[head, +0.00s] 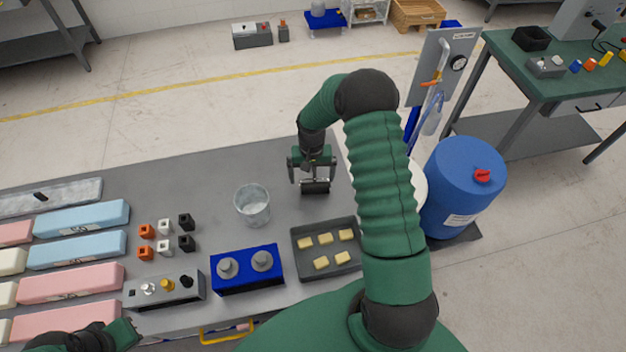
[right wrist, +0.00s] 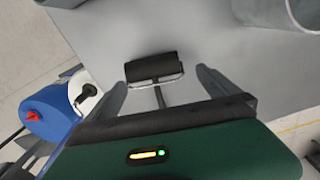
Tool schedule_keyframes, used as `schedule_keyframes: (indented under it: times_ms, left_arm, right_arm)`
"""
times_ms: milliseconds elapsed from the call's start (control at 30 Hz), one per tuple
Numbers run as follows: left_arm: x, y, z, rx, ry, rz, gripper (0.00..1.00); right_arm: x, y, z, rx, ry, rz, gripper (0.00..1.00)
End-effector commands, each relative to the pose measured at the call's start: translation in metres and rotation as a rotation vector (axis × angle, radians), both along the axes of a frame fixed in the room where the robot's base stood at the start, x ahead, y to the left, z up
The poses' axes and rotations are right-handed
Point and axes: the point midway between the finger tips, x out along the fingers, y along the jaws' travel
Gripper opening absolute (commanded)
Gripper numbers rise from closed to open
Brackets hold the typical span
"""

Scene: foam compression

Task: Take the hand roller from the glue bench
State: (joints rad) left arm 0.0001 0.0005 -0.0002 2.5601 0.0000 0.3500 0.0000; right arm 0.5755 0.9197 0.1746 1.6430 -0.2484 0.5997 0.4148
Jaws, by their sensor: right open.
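The hand roller (head: 315,187) lies on the grey bench (head: 290,160), near its far right edge. In the right wrist view its black roller (right wrist: 152,67) and wire frame show, with the stem running back between the fingers. My right gripper (head: 312,172) is over the roller, fingers pointing down. In the right wrist view the gripper (right wrist: 160,90) is open, with a finger on each side of the stem and clear gaps. The handle is hidden under the palm. My left gripper (head: 125,335) shows only partly at the bottom left, away from the roller; its jaws are unclear.
A clear cup (head: 253,205) stands left of the roller. A dark tray (head: 326,250) with several yellow blocks lies nearer me. A blue block with grey knobs (head: 246,268) is beside it. A blue drum (head: 463,185) stands right of the bench. Foam slabs (head: 80,218) fill the left.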

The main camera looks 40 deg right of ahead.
Motion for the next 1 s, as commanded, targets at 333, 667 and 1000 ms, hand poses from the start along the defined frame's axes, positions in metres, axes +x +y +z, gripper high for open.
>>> schedule_keyframes:
  times_ms: [333, 667, 1000]
  left_arm:
    - [0.0, 0.0, 0.022, 0.0, 0.0, 0.0, 0.0]
    - [0.0, 0.0, 0.021, 0.0, -0.001, 0.0, 0.0]
    - [0.0, 0.0, 0.022, 0.0, -0.001, 0.0, 0.0]
  right_arm:
    - [-0.009, 0.003, -0.051, 0.009, 0.002, 0.0, 1.0]
    - [-0.008, 0.001, -0.05, 0.002, -0.002, -0.001, 0.79]
    - [-0.009, 0.001, -0.048, 0.002, -0.001, -0.001, 0.35]
